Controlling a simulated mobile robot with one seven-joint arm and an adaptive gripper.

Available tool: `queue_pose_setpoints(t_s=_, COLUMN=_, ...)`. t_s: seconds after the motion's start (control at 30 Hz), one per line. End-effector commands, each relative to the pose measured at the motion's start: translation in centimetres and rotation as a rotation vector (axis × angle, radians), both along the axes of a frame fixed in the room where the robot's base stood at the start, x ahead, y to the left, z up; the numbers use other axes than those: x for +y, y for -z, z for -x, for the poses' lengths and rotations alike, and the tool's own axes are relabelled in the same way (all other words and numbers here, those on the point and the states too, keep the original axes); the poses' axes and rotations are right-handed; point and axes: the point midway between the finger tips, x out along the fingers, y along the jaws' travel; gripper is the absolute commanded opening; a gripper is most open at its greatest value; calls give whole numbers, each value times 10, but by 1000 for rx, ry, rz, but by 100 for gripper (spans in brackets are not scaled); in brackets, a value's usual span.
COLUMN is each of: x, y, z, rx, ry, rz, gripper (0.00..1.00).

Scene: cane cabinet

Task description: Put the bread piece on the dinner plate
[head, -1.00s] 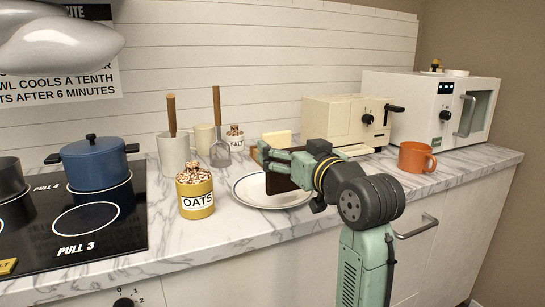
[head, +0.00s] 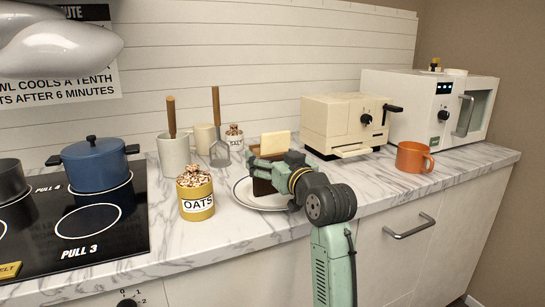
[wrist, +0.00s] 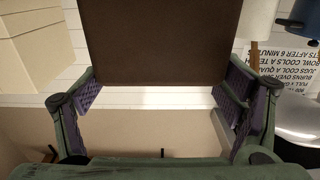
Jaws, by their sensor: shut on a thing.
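The bread piece (head: 262,187) is a dark brown flat slab, held on edge in my gripper (head: 258,162). In the wrist view the bread piece (wrist: 160,40) fills the space between the two fingers, and my gripper (wrist: 160,92) is shut on its sides. The white dinner plate (head: 241,195) with a dark rim line lies on the marble counter, directly below and around the bread in the head view. My gripper hides part of the bread and the plate's right side. I cannot tell whether the bread's lower edge touches the plate.
A yellow oats jar (head: 196,197) stands left of the plate. A pale yellow block (head: 275,143), a utensil crock (head: 174,155) and a cream toaster-like box (head: 343,122) stand behind. An orange mug (head: 413,158) is at right. The stove (head: 75,220) is at left.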

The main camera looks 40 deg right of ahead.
Motion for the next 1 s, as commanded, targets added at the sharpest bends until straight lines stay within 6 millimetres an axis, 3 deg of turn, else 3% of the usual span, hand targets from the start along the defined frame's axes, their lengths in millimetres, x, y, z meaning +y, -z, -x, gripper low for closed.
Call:
queue_pose_setpoints(t_s=0.13, x=0, y=3, z=0, rx=0, ry=-1, rz=-1, gripper=67)
queue_pose_setpoints(t_s=0.17, x=0, y=2, z=0, rx=0, ry=0, rz=0, gripper=87)
queue_pose_setpoints(t_s=0.37, x=0, y=2, z=0, rx=1, ry=0, rz=0, gripper=100)
queue_pose_setpoints(t_s=0.73, x=0, y=-2, z=1, rx=0, ry=0, rz=0, gripper=100)
queue_pose_setpoints(t_s=0.87, x=3, y=1, z=16, rx=-2, ry=2, rz=0, gripper=100)
queue_pose_setpoints(t_s=1.0, x=10, y=2, z=44, rx=-3, ry=2, rz=2, gripper=100)
